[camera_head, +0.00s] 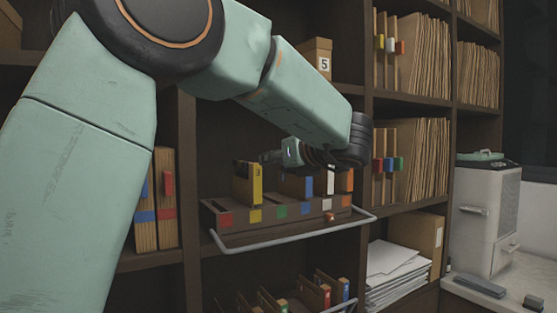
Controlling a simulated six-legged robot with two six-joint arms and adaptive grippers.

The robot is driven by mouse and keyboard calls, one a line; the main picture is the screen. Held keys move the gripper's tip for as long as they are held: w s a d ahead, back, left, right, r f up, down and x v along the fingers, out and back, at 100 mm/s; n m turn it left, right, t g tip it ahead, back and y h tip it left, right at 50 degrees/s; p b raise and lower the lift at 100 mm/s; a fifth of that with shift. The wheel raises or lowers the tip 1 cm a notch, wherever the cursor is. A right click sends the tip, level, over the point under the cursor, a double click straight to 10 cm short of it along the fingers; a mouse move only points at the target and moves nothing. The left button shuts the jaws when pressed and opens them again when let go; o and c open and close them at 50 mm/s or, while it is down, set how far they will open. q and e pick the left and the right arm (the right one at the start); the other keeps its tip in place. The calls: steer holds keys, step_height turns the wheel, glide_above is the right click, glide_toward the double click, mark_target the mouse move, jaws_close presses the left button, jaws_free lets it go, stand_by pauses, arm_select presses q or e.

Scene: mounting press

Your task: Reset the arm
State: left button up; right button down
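My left arm comes in from the left and fills much of the view. It reaches across to the middle shelf, with its wrist turned toward the back of the shelf. My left gripper (297,153) is small and partly hidden by the wrist. It is over the rack (238,237), and I cannot tell whether its fingers are open or shut. The rack is dark, with coloured squares along its front and a pale rail around it. A yellow-marked wooden block (247,184) stands upright in its left part. Blue, white and orange-marked pieces stand at its right. My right gripper is not in view.
Shelf walls enclose the rack. Folders (421,160) and papers (388,258) fill the right shelves. A white cabinet (482,220) stands far right. More marked blocks (314,294) sit below.

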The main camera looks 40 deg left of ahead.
arm_select(q)
steer(key=shift+w+a+f, duration=0.15)
steer(key=shift+w+f, duration=0.05)
steer(key=shift+w, duration=0.1)
steer(key=shift+s, duration=0.1)
